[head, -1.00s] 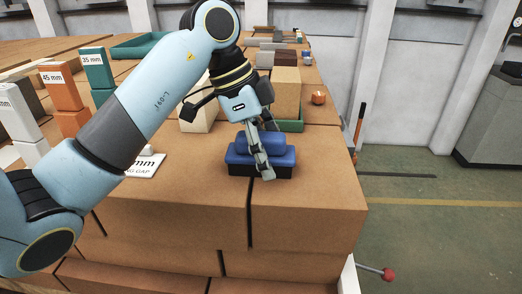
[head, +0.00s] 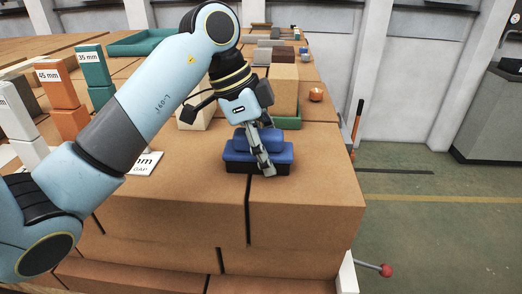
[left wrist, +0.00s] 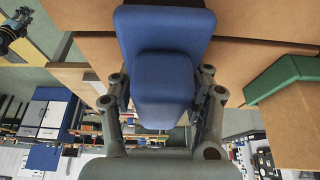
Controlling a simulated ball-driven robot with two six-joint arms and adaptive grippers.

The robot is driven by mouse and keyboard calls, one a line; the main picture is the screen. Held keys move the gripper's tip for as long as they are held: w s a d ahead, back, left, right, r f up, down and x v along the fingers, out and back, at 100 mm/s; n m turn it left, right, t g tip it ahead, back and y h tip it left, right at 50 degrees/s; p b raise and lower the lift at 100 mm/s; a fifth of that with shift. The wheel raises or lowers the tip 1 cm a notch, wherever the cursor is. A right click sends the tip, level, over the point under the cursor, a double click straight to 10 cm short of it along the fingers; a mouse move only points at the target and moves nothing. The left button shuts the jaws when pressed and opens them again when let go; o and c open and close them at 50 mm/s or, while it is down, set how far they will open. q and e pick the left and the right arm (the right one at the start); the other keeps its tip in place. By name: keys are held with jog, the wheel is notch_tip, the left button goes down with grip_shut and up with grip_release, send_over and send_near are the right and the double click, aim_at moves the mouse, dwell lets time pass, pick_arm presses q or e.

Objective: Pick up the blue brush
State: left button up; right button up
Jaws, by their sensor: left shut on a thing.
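The blue brush (head: 236,156), with a blue block-shaped handle on top and a dark underside, is at the front of the brown brick stack (head: 305,205). It looks to be resting on the stack's top. My left gripper (head: 264,158) comes down from above and is shut on the upper block of the brush. In the left wrist view the brush's blue handle (left wrist: 163,85) sits between the two fingers, with one finger on each side. A blue and black arm part, probably my right gripper (left wrist: 12,30), shows small at the left edge there; its fingers are unclear.
The stack's right edge drops to the floor.

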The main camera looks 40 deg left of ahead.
aim_at(270, 131)
pick_arm(q)
notch_tip(270, 131, up, 5)
jog(key=shift+w+f, duration=0.1)
notch_tip(270, 131, up, 5)
jog(key=p, duration=0.4)
jog(key=shift+r, duration=0.2)
jog(key=shift+f, duration=0.1)
